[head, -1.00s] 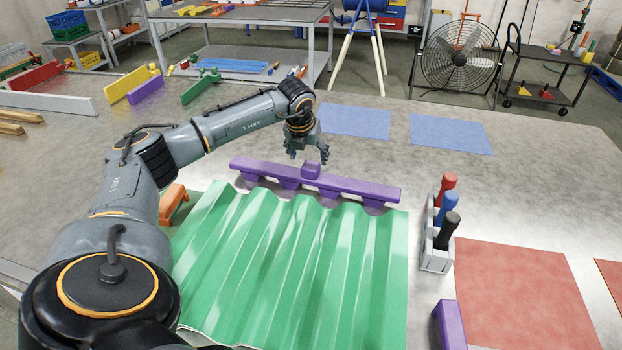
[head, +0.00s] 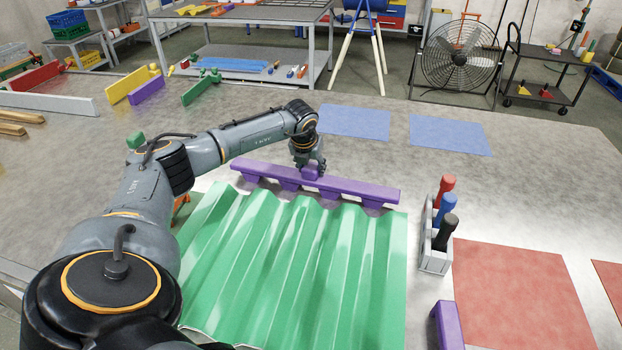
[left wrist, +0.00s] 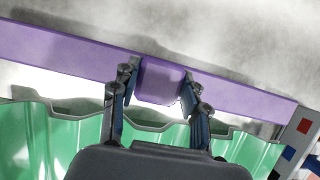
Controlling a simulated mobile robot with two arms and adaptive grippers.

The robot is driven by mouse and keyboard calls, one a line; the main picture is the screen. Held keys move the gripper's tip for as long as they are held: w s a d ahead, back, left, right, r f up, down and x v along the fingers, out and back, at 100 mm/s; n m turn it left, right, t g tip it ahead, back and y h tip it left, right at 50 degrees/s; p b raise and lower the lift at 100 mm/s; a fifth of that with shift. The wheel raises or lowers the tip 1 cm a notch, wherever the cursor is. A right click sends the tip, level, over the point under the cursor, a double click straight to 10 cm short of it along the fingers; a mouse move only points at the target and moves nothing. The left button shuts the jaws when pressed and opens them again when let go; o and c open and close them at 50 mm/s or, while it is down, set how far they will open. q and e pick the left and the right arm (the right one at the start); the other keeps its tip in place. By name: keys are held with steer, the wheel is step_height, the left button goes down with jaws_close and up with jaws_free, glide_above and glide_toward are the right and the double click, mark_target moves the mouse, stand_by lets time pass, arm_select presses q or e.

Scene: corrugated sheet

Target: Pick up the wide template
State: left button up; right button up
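The wide template is a long purple bar (head: 355,188) with several blocks along its underside and a raised knob at mid-length. It lies along the far edge of the green corrugated sheet (head: 290,260). My left gripper (head: 311,170) is down at the knob. In the left wrist view, the fingers of my left gripper (left wrist: 160,85) stand on either side of the purple knob (left wrist: 160,82), very close to its sides. A narrow gap seems to show at the right finger; firm contact is not visible. The bar is resting, not raised. My right gripper is not in view.
A grey holder (head: 435,255) with red, blue and black-handled tools stands right of the sheet. Another purple piece (head: 448,325) lies at the near right. Blue mats (head: 450,135) and red mats (head: 520,295) lie flat.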

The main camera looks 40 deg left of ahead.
arm_select(q)
jaws_close()
